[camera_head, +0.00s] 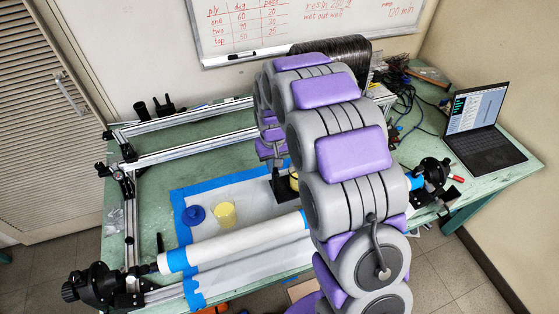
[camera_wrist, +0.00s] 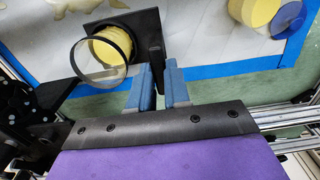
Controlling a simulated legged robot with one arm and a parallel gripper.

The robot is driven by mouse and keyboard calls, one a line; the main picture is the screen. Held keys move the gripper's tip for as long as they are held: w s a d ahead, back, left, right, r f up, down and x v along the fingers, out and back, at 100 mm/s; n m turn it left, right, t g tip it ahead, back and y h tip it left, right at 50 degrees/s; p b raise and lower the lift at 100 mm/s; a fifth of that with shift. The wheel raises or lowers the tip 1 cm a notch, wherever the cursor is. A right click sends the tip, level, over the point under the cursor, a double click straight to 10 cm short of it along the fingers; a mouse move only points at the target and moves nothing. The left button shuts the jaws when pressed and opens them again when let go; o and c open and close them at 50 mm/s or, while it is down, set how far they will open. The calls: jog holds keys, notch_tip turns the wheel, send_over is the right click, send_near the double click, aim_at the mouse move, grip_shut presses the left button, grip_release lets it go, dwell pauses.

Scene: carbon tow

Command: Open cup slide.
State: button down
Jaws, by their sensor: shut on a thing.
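The cup slide is a black plate (camera_wrist: 105,25) with an upright black tab (camera_wrist: 153,45) on its right side in the wrist view. A yellow cup (camera_wrist: 105,46) stands on the plate, with a dark-rimmed clear ring (camera_wrist: 93,78) in front of it. My gripper (camera_wrist: 157,78) has its two blue fingers on either side of the tab's near end and is shut on it. In the head view the black slide (camera_head: 278,188) shows beside my arm, and its cup (camera_head: 293,181) is partly hidden by the arm.
A white roller (camera_head: 240,241) and metal rails (camera_head: 190,147) surround the work area. A laptop (camera_head: 480,120) and cables (camera_head: 402,100) lie right.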

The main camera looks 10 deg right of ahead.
jog(key=shift+w+a+r, duration=0.15)
jog(key=c, duration=1.5)
grip_release()
jog(key=o, duration=0.4)
jog(key=shift+a, duration=0.2)
jog(key=shift+d, duration=0.1)
jog(key=shift+r, duration=0.25)
notch_tip(320, 180, up, 17)
jog(key=shift+f+p, duration=0.2)
jog(key=shift+p, duration=1)
